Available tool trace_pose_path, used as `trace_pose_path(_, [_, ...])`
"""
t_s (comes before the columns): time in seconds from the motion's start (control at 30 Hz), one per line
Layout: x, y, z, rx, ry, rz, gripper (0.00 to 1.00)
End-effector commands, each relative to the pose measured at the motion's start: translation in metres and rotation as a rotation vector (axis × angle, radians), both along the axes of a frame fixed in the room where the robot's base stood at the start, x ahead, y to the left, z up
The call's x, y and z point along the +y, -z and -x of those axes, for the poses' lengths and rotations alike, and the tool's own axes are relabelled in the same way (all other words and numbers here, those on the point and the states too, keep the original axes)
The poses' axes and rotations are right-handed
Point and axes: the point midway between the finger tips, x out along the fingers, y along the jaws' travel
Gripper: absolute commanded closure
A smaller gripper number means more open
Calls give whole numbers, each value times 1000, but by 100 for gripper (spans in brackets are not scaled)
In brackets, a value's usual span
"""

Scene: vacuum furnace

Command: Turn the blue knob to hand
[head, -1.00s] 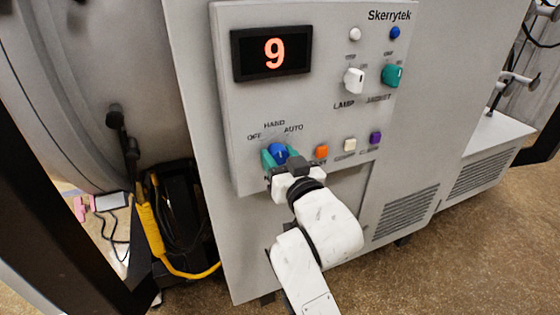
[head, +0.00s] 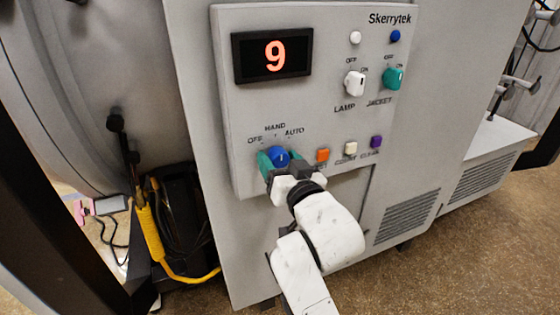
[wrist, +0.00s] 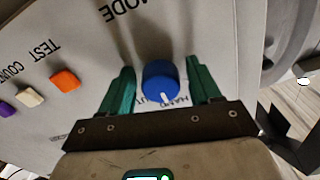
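The blue knob (head: 278,156) is on the lower left of the grey control panel, under the OFF, HAND and AUTO labels. In the wrist view, the blue knob (wrist: 160,78) shows a white mark on its rim beside the upside-down HAND lettering. The mark points roughly at HAND. My gripper (head: 278,164) is at the panel with its green fingers on either side of the knob. In the wrist view, my gripper (wrist: 163,88) is open, with gaps between both fingers and the knob. The AUTO label is partly hidden there.
Right of the knob are an orange button (head: 322,155), a cream button (head: 350,148) and a purple button (head: 376,142). Above are a white lamp knob (head: 355,83), a teal jacket knob (head: 393,78) and a display (head: 272,55) reading 9.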

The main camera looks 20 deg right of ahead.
Motion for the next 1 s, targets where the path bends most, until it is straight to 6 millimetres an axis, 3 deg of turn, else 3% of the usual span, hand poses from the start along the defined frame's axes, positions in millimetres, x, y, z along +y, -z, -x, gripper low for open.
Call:
trace_pose_path(0.3, [0,0,1,-2,0,0,31])
trace_pose_path(0.43, [0,1,11,0,0,1,31])
trace_pose_path(0.8, [0,1,79,0,-1,0,31])
trace_pose_path(1.0, [0,1,102,0,-1,1,31])
